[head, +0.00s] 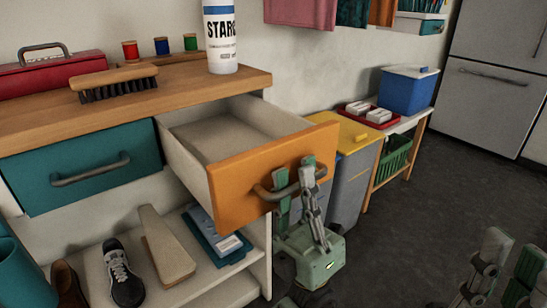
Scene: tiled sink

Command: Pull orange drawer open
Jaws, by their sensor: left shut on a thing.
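The orange drawer (240,200) stands well out from the wooden cabinet, and its pale, empty-looking inside (215,140) shows from above. A dark curved handle (262,192) is on its front. My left gripper (293,178) is at the handle, with its fingers around it, shut on it. The fingers hide the middle part of the handle. My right gripper (505,270) is in the lower right corner, away from the drawer, with its two fingers apart and nothing visible between them.
A closed teal drawer (85,168) is to the left. A brush (115,82), a red toolbox (50,72) and a starch bottle (220,38) stand on the top. Below are a shoe (122,275) and a grey bin (350,185). The dark floor (420,220) at right is clear.

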